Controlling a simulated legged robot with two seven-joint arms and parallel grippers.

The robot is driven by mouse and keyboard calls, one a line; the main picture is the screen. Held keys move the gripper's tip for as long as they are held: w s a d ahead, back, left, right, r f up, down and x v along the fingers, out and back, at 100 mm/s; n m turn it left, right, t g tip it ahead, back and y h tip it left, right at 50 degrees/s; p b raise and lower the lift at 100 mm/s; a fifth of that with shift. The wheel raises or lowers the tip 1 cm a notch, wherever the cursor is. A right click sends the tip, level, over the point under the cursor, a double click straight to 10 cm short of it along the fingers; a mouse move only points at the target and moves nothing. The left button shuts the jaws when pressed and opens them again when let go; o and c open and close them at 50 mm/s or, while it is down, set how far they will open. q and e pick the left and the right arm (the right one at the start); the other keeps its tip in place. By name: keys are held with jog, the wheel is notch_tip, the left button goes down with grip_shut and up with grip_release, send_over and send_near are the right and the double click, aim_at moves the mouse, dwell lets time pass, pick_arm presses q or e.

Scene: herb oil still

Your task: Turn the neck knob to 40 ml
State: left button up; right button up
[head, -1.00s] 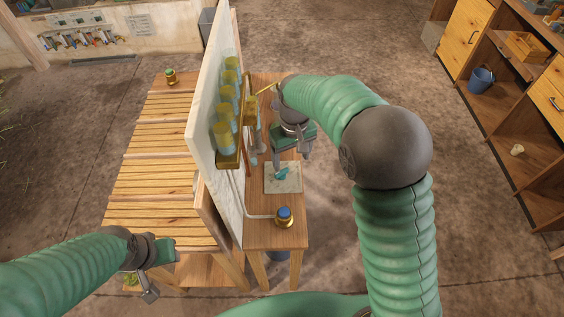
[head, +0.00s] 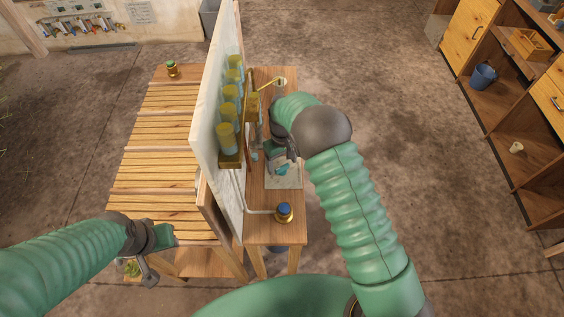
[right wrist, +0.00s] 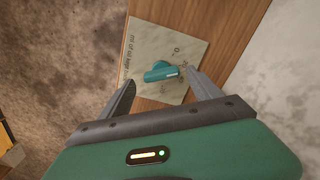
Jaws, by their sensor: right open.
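The neck knob is a teal lever-shaped knob (right wrist: 160,72) on a pale printed plate (right wrist: 190,35) in the right wrist view. A white mark shows on its right end. Some print is legible, including "ml of oil" and a "0", but the dial setting cannot be read. In the head view the knob (head: 283,170) is partly behind my right gripper (head: 284,168). That gripper is open above the plate, its fingers on either side of the knob in the wrist view; contact cannot be told. My left gripper (head: 153,262) hangs at the lower left, away from the plate.
A white upright panel (head: 207,150) stands left of the plate, with several yellow-topped glass cylinders (head: 229,110) on it. A blue-topped brass fitting (head: 284,212) is at the bench's near end. A slatted table (head: 160,160) lies left of the panel. Shelves stand far right.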

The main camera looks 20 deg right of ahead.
jog(key=shift+a+f, duration=0.2)
jog(key=shift+f, duration=0.3)
jog(key=shift+d, duration=0.1)
jog(key=c, duration=1.4)
jog(key=shift+m, duration=0.3)
jog(key=m, duration=0.3)
jog(key=shift+d+m, duration=0.1)
jog(key=shift+m, duration=2)
jog(key=o, duration=1.4)
